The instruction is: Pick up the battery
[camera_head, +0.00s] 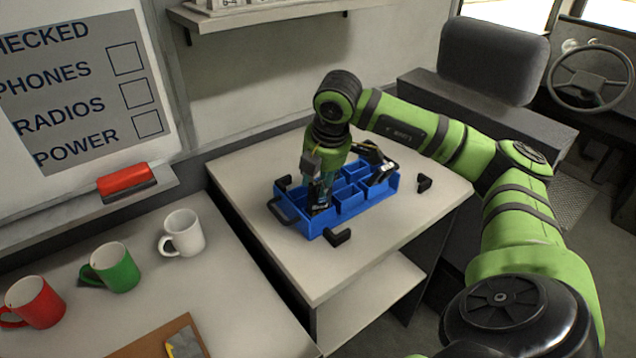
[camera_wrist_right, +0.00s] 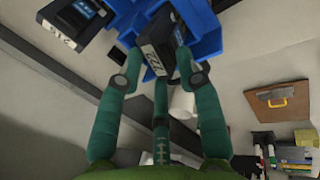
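A dark battery (camera_head: 319,203) stands in the left part of the blue tray (camera_head: 335,226) on the side table. In the right wrist view this battery (camera_wrist_right: 158,50) shows a white numbered label. My right gripper (camera_head: 318,182) reaches down over it from above. Its green fingers (camera_wrist_right: 158,68) are on both sides of the battery, with the third finger below it in the picture. Whether they press on it I cannot tell. My left gripper is not in view.
Black corner brackets (camera_head: 338,237) stand around the tray on the white table (camera_head: 262,208). Red (camera_head: 33,303), green (camera_head: 114,268) and white (camera_head: 183,234) mugs stand on the left counter. A shelf (camera_head: 270,14) overhangs the back wall. The table's front part is clear.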

